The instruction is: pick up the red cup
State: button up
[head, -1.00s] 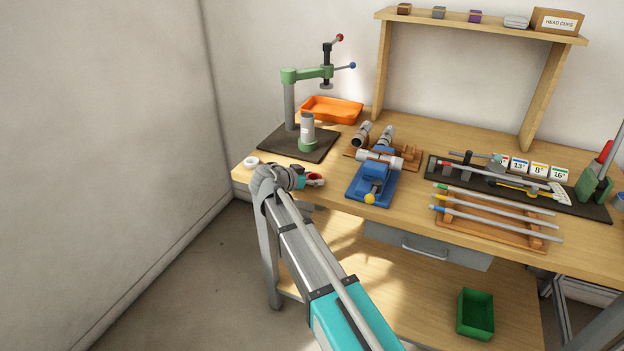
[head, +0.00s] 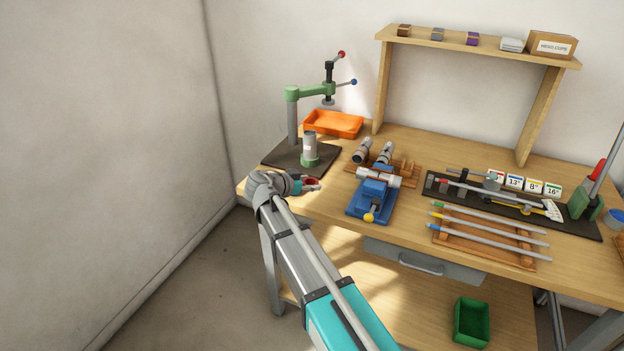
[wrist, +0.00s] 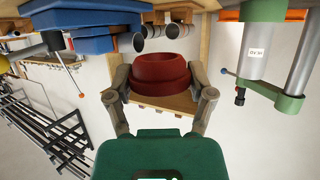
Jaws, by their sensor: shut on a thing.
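The red cup (wrist: 160,72) sits between the two fingers of my gripper (wrist: 160,84) in the wrist view. The fingers are shut on its sides, and its rounded red body and rim show. I cannot tell exactly how high the cup is above the bench top.
A green press (head: 292,120) on a dark base and an orange tray (head: 333,130) stand behind my gripper. A blue vise (head: 371,200) clamping a grey tube is to the right. Rods on a wooden rack (head: 485,240) lie farther right. The left bench edge is close.

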jog(key=s+a+r+p, duration=0.4)
jog(key=s+r+p, duration=0.1)
jog(key=s, duration=0.4)
jog(key=shift+s+a+r, duration=0.3)
jog(key=shift+s+r, duration=0.05)
jog(key=shift+r, duration=0.2)
